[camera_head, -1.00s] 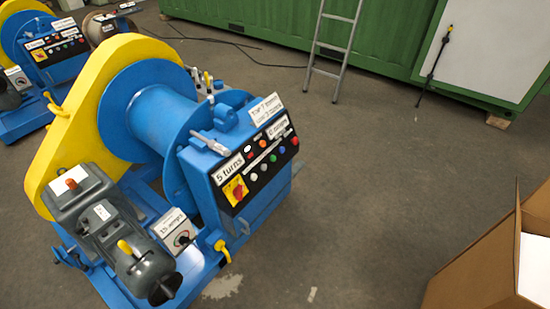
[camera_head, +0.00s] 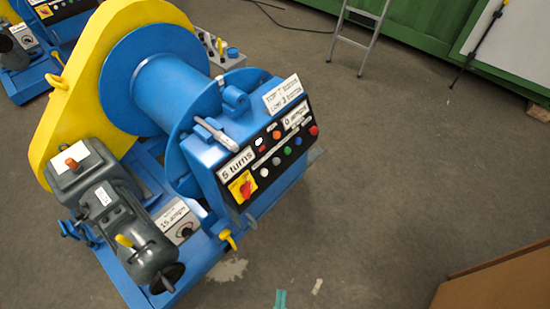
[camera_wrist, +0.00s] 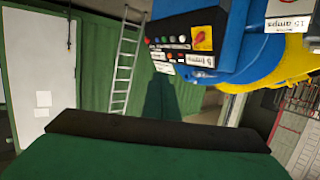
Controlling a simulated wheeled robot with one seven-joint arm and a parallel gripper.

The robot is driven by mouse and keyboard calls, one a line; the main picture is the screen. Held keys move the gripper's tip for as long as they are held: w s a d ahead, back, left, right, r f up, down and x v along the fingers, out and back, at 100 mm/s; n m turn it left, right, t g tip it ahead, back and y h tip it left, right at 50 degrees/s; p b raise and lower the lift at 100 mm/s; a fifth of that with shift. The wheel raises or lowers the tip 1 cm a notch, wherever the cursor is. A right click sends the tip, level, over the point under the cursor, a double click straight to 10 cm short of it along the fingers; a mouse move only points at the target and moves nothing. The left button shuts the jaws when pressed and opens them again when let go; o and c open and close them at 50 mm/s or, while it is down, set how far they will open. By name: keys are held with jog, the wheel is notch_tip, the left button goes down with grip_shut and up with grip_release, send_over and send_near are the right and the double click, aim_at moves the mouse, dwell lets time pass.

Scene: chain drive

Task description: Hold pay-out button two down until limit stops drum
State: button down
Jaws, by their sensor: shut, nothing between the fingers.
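The blue winch drum (camera_head: 172,86) lies between blue flanges beside a yellow chain guard (camera_head: 82,75). Its black control panel (camera_head: 254,173) bears a row of coloured buttons, several lamps and a red rotary switch (camera_head: 245,189) on yellow. Signs read "5 turns" (camera_head: 237,164) and "0 amps" (camera_head: 295,115). Button lettering is too small to read, so I cannot tell which is pay-out two. The panel also shows upside down in the wrist view (camera_wrist: 186,34). My gripper (camera_wrist: 160,124) is shut and empty, apart from the panel; a teal tip (camera_head: 280,299) shows low in the head view.
A grey motor (camera_head: 115,215) and a "15 amps" dial box (camera_head: 181,221) sit on the blue base left of the panel. A ladder (camera_head: 360,30) leans on a green container (camera_head: 425,38). A cardboard box (camera_head: 500,282) stands lower right. The floor between is clear.

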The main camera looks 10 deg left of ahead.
aim_at(276, 162)
jog(key=w+d+f+m, duration=0.1)
jog(key=w+d+f, duration=0.1)
jog(key=w+f, duration=0.55)
jog(key=w+d+f+m, duration=0.15)
jog(key=w+f, duration=0.35)
jog(key=w, duration=0.6)
jog(key=w+r+y, duration=0.2)
jog(key=w+r, duration=0.1)
jog(key=w, duration=2.1)
jog(key=shift+w, duration=0.4)
jog(key=shift+n, duration=0.25)
jog(key=w+a+f, duration=0.3)
jog(key=w+a, duration=0.1)
jog(key=a, duration=0.2)
jog(key=shift+w+a+f, duration=0.15)
jog(key=shift+w+f, duration=0.1)
jog(key=shift+f, duration=0.15)
